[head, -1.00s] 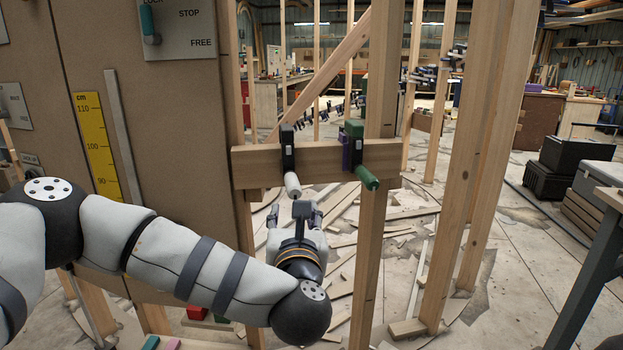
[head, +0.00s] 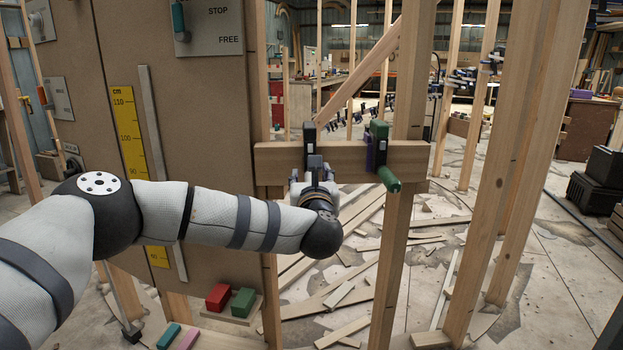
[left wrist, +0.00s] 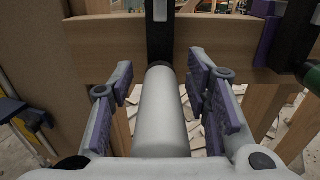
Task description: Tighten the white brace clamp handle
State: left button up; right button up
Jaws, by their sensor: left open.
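The white clamp handle (left wrist: 160,112) points toward the camera in the left wrist view, between the two open fingers of my left gripper (left wrist: 162,95). There is a gap on each side of it. Its black clamp bar (left wrist: 160,38) crosses the wooden brace (left wrist: 100,48). In the head view my left gripper (head: 314,165) is in front of the brace (head: 278,158), below the black clamp (head: 310,133), and hides the white handle. A second clamp with a green handle (head: 388,180) sits to the right on the same brace. My right gripper is in neither view.
A brown panel (head: 205,110) with a yellow scale (head: 130,135) stands at the left. Wooden studs (head: 395,240) rise at the right. A red block (head: 218,297) and a green block (head: 243,302) lie low in front. Wood scraps cover the floor.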

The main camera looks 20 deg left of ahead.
pick_arm(q)
grip_shut()
